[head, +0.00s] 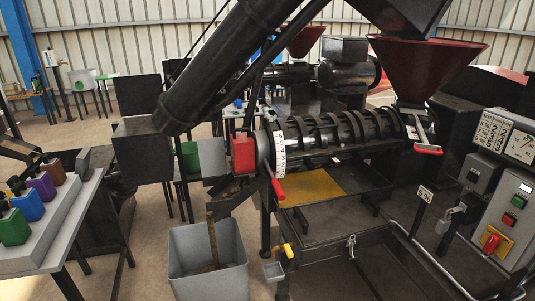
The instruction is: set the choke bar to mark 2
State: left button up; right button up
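The screw press (345,130) stands in the middle of the head view, with a ribbed dark barrel. At its left end is a white ring with dark marks (280,150), too small to read surely. A dark bar with a red grip (278,189) hangs down at this ring and looks like the choke bar; its grip points down and slightly right. Which mark it stands at I cannot tell. Nothing is seen holding it. I make out neither of my grippers in this view.
A grey bin (208,262) stands below the press's left end. A large dark tube (215,70) slants across the upper middle. A red-gripped lever (427,149) sits below the dark red hopper (420,65). A control panel (495,215) is at right, a table with coloured blocks (45,235) at left.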

aim_at(262, 149)
jog(key=j+z, duration=0.1)
jog(key=i+z, duration=0.25)
jog(key=z, duration=0.15)
jog(key=i+z, duration=0.35)
jog(key=i+j+z, duration=0.1)
jog(key=z, duration=0.3)
jog(key=i, duration=0.05)
